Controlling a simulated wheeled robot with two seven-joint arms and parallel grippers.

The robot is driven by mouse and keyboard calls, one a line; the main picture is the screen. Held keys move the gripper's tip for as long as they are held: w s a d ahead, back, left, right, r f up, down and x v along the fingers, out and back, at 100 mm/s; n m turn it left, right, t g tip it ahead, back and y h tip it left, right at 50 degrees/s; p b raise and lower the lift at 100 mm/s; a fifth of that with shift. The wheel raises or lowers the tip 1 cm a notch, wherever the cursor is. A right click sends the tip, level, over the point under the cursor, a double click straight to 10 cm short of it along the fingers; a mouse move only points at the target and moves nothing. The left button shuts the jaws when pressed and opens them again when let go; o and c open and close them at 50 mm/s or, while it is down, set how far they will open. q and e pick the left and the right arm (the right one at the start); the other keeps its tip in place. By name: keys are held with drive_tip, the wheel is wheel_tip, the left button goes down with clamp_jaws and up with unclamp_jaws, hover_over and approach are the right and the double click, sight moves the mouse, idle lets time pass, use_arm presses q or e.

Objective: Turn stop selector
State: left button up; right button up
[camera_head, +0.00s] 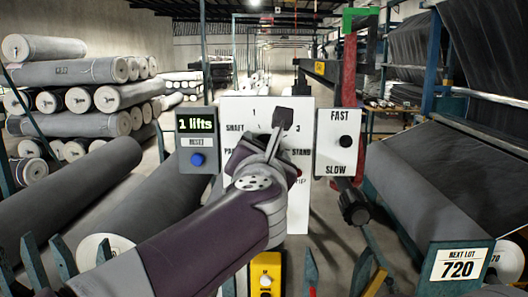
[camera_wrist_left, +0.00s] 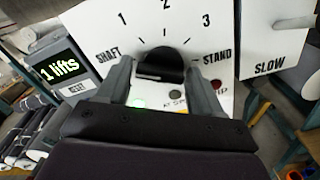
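The selector is a black knob (camera_wrist_left: 160,65) on a white panel (camera_head: 240,107), with a dial marked SHAFT, 1, 2, 3 and STAND around it. In the left wrist view, my left gripper (camera_wrist_left: 159,72) is open, with one finger on each side of the knob. I cannot tell whether the fingers touch it. Its pointing direction is not clear. In the head view my left gripper (camera_head: 279,130) is in front of the panel, and my arm and hand hide the knob and part of the lettering. My right gripper is not in view.
Left of the panel is a box with a "1 lifts" display (camera_head: 197,124) and a blue reset button (camera_head: 198,159). To the right is a FAST/SLOW plate (camera_head: 337,150) with a black knob. Grey rolls (camera_head: 95,98) lie stacked at left. A yellow button box (camera_head: 266,273) sits below.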

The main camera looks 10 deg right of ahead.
use_arm(q)
drive_tip(key=shift+o, duration=0.6)
drive_tip(key=b+v, duration=0.3)
drive_tip(key=v, duration=0.9)
drive_tip(key=shift+s, duration=0.3)
drive_tip(key=shift+a, duration=0.1)
